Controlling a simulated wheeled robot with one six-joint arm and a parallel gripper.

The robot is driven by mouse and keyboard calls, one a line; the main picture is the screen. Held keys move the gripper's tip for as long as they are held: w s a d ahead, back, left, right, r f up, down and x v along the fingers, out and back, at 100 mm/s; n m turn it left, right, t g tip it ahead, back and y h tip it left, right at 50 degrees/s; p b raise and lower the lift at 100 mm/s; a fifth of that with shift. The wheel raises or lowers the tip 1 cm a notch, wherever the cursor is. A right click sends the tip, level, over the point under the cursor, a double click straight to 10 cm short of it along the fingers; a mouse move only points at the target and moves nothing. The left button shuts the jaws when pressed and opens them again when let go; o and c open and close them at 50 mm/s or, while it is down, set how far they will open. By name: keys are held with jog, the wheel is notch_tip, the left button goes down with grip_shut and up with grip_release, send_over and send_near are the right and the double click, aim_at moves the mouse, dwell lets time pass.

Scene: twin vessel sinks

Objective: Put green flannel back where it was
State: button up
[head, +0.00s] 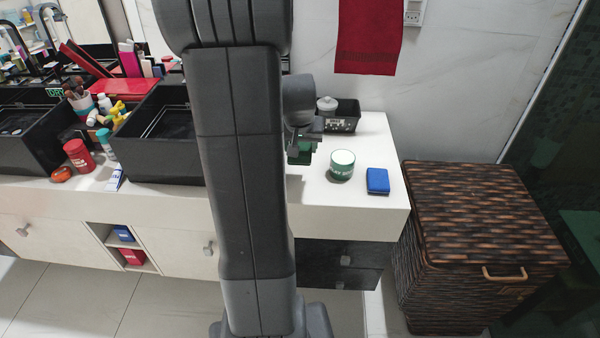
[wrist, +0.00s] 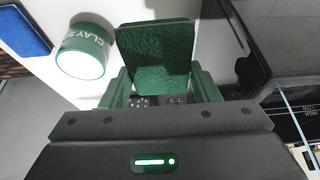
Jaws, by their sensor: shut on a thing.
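The green flannel (wrist: 156,55) is a folded, dark green cloth. In the wrist view it stands out from between the fingers of my gripper (wrist: 165,95), which is shut on it. In the head view my gripper (head: 302,148) is at the right part of the white counter, and a small part of the green flannel (head: 301,155) shows under it. The arm hides the counter to the left. I cannot tell whether the flannel touches the counter.
A green-and-white jar (head: 342,166) and a blue folded cloth (head: 377,181) lie to the right of my gripper. A black basket (head: 342,117) stands behind. A black vessel sink (head: 150,140) is left of my arm. A wicker hamper (head: 480,230) stands right of the counter.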

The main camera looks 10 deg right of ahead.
aim_at(299, 158)
notch_tip(299, 158, down, 9)
jog(key=shift+f+b, duration=0.15)
jog(key=shift+b, duration=0.35)
jog(key=shift+f, duration=0.15)
jog(key=o, duration=1)
jog(key=shift+o, duration=0.2)
jog(key=shift+s+r, duration=0.1)
jog(key=shift+r, duration=0.6)
jog(key=p+v, duration=0.1)
jog(key=v, duration=1)
jog(key=shift+s+a, duration=0.1)
jog(key=shift+s, duration=0.05)
